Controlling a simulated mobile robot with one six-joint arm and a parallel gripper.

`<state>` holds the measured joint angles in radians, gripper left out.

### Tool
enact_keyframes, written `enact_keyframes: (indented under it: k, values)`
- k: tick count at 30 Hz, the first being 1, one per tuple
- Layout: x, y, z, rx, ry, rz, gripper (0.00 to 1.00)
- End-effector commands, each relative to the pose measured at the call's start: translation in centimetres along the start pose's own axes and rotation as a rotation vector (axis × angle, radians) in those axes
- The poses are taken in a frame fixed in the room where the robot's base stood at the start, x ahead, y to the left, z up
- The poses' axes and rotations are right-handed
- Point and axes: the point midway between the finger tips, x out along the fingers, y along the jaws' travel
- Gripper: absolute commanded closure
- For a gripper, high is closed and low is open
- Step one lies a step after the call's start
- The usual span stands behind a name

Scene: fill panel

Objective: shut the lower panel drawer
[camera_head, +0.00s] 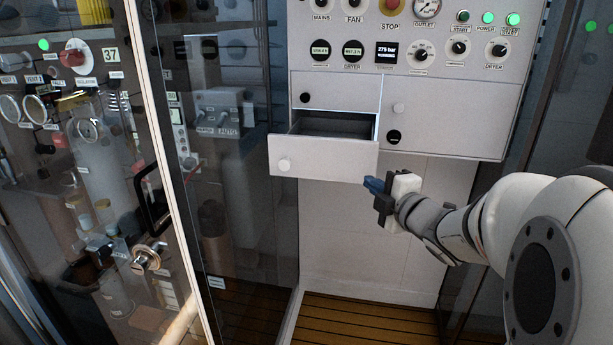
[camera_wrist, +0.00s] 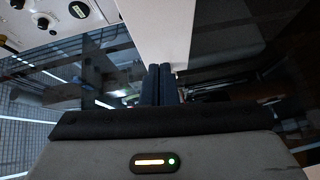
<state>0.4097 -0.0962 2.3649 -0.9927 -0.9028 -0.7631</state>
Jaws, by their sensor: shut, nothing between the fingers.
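The lower panel drawer (camera_head: 323,158) stands pulled out from the white panel in the head view, with its inside showing. My gripper (camera_head: 372,184) is shut and empty, just to the right of and slightly below the drawer front's lower right corner. In the wrist view the two blue fingertips (camera_wrist: 159,70) are together, overlapping the edge of a white surface (camera_wrist: 160,30) that may be the drawer front. I cannot tell whether they touch it.
Above the open drawer is a closed upper drawer (camera_head: 340,92) with a dark knob. A closed door (camera_head: 440,120) lies to its right. Gauges and buttons fill the panel top. A glass door with a black handle (camera_head: 152,200) stands at the left. Below the drawer is free room.

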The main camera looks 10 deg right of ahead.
Motion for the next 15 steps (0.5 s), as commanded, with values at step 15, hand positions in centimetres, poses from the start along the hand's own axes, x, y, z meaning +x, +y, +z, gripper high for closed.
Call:
enact_keyframes:
  k: [15]
  values:
    - [3.8, -1.9, -2.0, -0.115, 0.168, 0.06, 1.0]
